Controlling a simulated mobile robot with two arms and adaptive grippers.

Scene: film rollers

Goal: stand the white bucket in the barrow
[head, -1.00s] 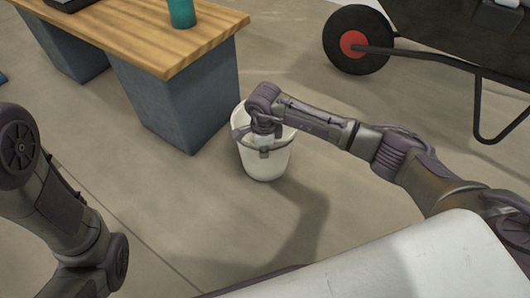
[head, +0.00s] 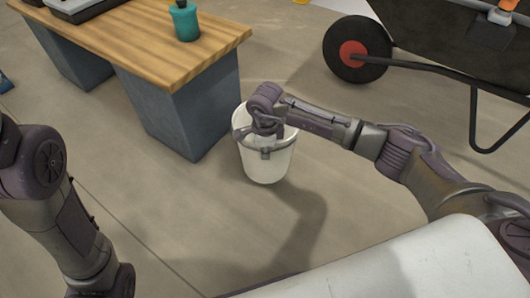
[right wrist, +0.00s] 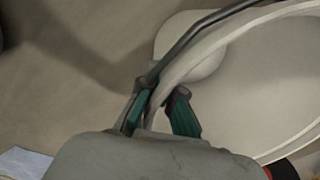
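The white bucket (head: 268,165) is upright beside the table's end, with its thin bail against its side. I cannot tell whether its base touches the floor. My right gripper (head: 266,130) reaches down at its rim. In the right wrist view, the fingers with green pads (right wrist: 161,106) sit on either side of the bucket's rim (right wrist: 222,38), close against it, one inside and one outside. The barrow (head: 435,35), dark with a red-hubbed wheel, stands at the upper right, partly cut off. My left arm shows at the left edge; its gripper is out of view.
A wooden-topped table (head: 150,45) on grey-blue supports stands left of the bucket. It bears a teal container (head: 185,22) and a dark tray-like object (head: 75,8). Open floor (head: 325,120) lies between bucket and barrow. Another object with orange sits on the barrow.

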